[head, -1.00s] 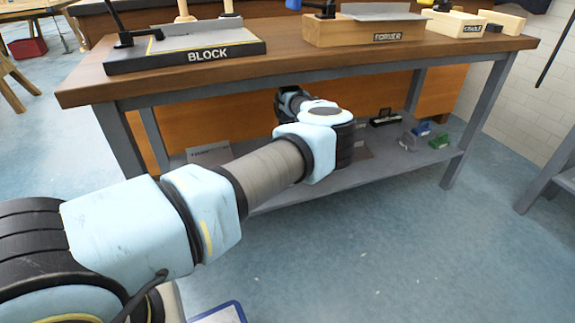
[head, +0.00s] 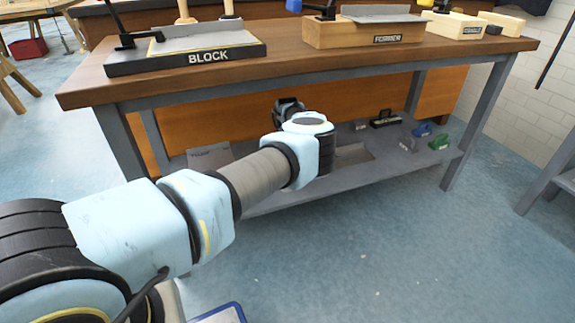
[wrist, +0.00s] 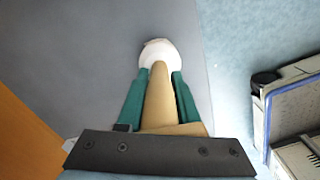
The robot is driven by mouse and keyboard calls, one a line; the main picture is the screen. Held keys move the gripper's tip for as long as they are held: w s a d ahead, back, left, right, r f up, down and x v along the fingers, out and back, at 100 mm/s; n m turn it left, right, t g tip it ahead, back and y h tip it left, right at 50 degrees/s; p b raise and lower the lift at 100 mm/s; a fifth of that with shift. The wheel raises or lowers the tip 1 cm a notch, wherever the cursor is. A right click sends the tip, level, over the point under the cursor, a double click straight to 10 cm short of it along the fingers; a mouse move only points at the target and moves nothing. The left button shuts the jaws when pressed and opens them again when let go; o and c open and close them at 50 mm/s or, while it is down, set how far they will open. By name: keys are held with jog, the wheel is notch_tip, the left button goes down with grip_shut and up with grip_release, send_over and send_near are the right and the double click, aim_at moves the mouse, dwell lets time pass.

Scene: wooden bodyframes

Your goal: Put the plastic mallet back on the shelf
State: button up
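The plastic mallet (wrist: 159,92) shows in the wrist view, with a tan handle and a white head pointing away from me. My gripper (wrist: 159,85) has its teal fingers on both sides of the handle, apparently touching it, and is shut on it. The grey lower shelf (head: 262,200) of the bench is in the head view. In the wrist view, a grey surface (wrist: 95,60) lies beneath the mallet; I cannot tell whether the mallet touches it. My arm reaches in under the bench top, and it hides the gripper and mallet in the head view.
The wooden bench top (head: 300,75) is above my arm, carrying the BLOCK fixture (head: 187,48) and the FORMER (head: 365,30). Green and blue tools (head: 430,137) lie on the shelf's right side. A bench leg (head: 478,125) stands at right. Floor in front is clear.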

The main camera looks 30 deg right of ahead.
jog(key=o, duration=0.4)
jog(key=shift+b, duration=0.8)
jog(key=r+p, duration=0.2)
jog(key=r, duration=0.6)
jog(key=shift+a, duration=0.2)
